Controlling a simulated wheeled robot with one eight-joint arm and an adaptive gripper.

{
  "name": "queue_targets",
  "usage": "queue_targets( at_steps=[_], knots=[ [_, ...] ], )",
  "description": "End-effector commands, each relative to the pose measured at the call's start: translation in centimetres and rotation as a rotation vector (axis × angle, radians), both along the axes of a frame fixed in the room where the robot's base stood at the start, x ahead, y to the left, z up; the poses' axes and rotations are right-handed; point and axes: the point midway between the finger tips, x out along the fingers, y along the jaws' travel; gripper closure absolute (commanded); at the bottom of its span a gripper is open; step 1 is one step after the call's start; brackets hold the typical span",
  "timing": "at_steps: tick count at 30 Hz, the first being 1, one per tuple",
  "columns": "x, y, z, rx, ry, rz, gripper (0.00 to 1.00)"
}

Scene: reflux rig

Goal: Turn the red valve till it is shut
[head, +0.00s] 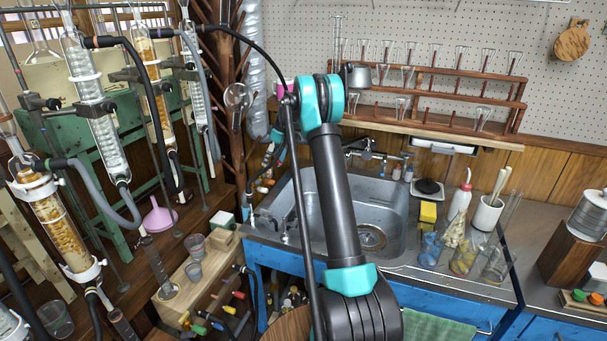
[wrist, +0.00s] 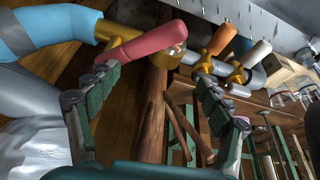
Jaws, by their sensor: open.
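The red valve handle (wrist: 145,43) shows in the wrist view as a thick rounded lever, sloping up to the right. It sits by a brass fitting (wrist: 108,33) on a pipe with a blue sleeve (wrist: 45,28). My gripper (wrist: 156,80) is open, its two green-padded fingers wide apart with nothing held between them. The left fingertip overlaps the lower left part of the red handle; I cannot tell whether they touch. The right fingertip lies below the orange handle. In the head view my arm crosses the middle and I cannot make out the gripper.
Beside the red handle are an orange handle (wrist: 222,40) and a white handle (wrist: 258,55) on brass fittings. In the head view a metal sink (head: 385,213) lies behind my arm. Glass columns (head: 100,125) with hoses stand at left. A test tube rack (head: 440,95) hangs behind.

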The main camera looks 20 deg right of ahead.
Motion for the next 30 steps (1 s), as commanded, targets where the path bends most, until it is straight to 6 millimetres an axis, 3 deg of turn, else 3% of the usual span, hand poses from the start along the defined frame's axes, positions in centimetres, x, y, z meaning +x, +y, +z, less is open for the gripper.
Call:
queue_targets(
  at_steps=[4, 30],
  knots=[
    [0.3, 1.0, 0.2, 0.0, -0.001, -0.137, 0.21],
    [-3.3, -4.3, 15.0, -0.001, 0.0, -0.128, 0.21]
  ],
)
